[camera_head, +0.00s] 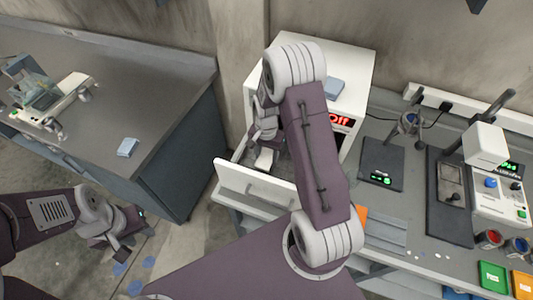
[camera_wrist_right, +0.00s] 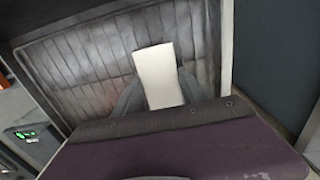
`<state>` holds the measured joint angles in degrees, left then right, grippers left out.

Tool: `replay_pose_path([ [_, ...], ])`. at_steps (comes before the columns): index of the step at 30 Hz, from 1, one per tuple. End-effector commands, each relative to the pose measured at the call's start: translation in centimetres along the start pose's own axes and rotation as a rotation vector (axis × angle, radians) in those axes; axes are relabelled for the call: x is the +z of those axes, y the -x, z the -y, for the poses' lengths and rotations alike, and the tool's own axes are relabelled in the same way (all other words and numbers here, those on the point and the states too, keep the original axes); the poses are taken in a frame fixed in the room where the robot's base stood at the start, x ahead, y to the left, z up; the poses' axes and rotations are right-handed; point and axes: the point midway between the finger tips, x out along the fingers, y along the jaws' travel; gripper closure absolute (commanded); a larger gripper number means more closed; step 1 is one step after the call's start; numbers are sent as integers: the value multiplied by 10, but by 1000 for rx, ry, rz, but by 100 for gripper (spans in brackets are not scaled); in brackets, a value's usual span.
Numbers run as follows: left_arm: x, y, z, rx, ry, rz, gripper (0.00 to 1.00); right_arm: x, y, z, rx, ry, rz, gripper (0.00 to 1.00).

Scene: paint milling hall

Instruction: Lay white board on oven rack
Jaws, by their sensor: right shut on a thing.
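The white board (camera_wrist_right: 158,75) is a small pale rectangle held between the fingers of my right gripper (camera_wrist_right: 160,92). In the head view the board (camera_head: 265,158) shows at the open oven front. My right gripper (camera_head: 265,130) is shut on it, partly hidden by my arm. The oven rack (camera_wrist_right: 90,70) is a grid of wires behind the board in the right wrist view; I cannot tell whether the board touches it. The white oven (camera_head: 352,75) has its door (camera_head: 255,183) swung down and its display lit red. My left gripper (camera_head: 128,242) is empty over the floor; its fingers look apart.
A light blue pad (camera_head: 128,147) lies on the left bench (camera_head: 150,75). Another small block (camera_head: 334,87) lies on the oven top. A dark scale (camera_head: 382,168), paint cans (camera_head: 488,238) and a white instrument (camera_head: 500,190) crowd the right bench. The oven's side walls are close to my right gripper.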

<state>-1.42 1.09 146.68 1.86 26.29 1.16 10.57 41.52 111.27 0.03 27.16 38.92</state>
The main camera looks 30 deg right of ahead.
Motion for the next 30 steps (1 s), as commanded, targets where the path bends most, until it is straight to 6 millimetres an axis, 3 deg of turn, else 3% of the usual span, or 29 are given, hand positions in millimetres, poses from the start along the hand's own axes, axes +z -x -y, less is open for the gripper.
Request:
replay_pose_path([
  [8,0,-3,0,0,0,0,64,0,-4,0,0,0,-1,91],
  [9,0,-3,0,0,0,0,64,0,-3,0,-1,0,-1,45],
  [11,0,-2,0,0,0,0,64,0,-3,0,-1,0,-1,29],
  [23,0,0,0,0,0,0,64,-1,4,0,-1,0,-2,29],
  [26,0,-4,0,0,0,0,64,-2,19,1,-4,0,-5,29],
  [30,1,-8,0,0,0,0,64,-2,54,1,-6,0,-7,29],
])
